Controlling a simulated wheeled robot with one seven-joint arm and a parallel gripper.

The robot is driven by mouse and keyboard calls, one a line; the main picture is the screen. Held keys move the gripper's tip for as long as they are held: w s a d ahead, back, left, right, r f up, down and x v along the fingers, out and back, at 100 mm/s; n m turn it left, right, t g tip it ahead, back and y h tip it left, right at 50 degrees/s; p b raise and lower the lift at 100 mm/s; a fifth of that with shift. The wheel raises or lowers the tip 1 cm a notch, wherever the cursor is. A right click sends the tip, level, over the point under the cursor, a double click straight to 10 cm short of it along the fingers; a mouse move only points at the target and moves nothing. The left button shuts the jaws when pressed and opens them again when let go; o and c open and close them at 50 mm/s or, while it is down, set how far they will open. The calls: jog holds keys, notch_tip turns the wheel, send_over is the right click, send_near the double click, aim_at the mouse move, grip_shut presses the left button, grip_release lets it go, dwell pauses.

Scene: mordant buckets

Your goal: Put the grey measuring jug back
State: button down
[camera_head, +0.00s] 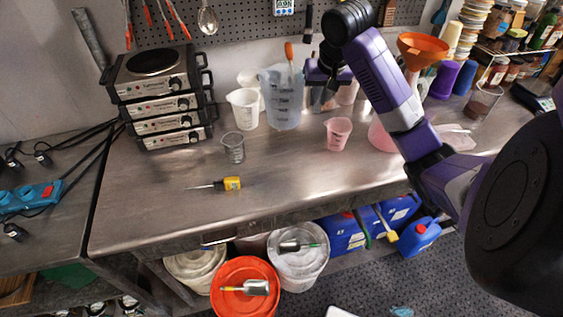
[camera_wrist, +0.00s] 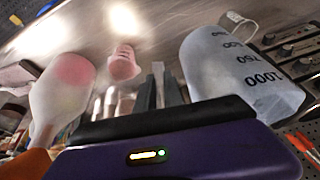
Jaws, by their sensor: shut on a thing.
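The grey measuring jug (camera_head: 283,104) is a tall, translucent blue-grey jug with dark graduations, near the back wall of the steel bench. It looks upright. In the wrist view the jug (camera_wrist: 238,75) fills the right side, with its 1000 mark towards me. My gripper (camera_head: 318,102) is at the jug's right side in the head view. Its dark fingers (camera_wrist: 160,92) are close together beside the jug wall in the wrist view, shut on its handle side. The grip itself is mostly hidden. I cannot tell whether the jug's base touches the bench.
A white jug (camera_head: 243,108) stands left of the grey jug, a clear beaker (camera_head: 233,148) in front. A pink jug (camera_head: 338,134) and an orange funnel (camera_head: 421,48) are to the right. A yellow-handled tool (camera_head: 231,184) lies in front; stacked hotplates (camera_head: 160,100) stand left. The front middle is clear.

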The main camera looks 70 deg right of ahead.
jog(key=shift+s+d+f, duration=0.15)
jog(key=shift+s, duration=0.1)
notch_tip(320, 180, down, 3)
jog(key=shift+b, duration=0.35)
jog(key=shift+w+r, duration=0.35)
jog(key=shift+w+f, duration=0.2)
jog(key=shift+f, duration=0.1)
jog(key=shift+s+f+b, duration=0.2)
jog(key=shift+f+b, duration=0.45)
jog(key=shift+f, duration=2.1)
jog(key=shift+s+f+b, duration=0.15)
jog(key=shift+f+b, duration=0.45)
jog(key=shift+f, duration=2.2)
jog(key=shift+s+f+b, duration=0.2)
jog(key=shift+f+b, duration=0.45)
jog(key=shift+f, duration=2.2)
jog(key=c, duration=1.5)
grip_release()
jog(key=shift+o, duration=0.2)
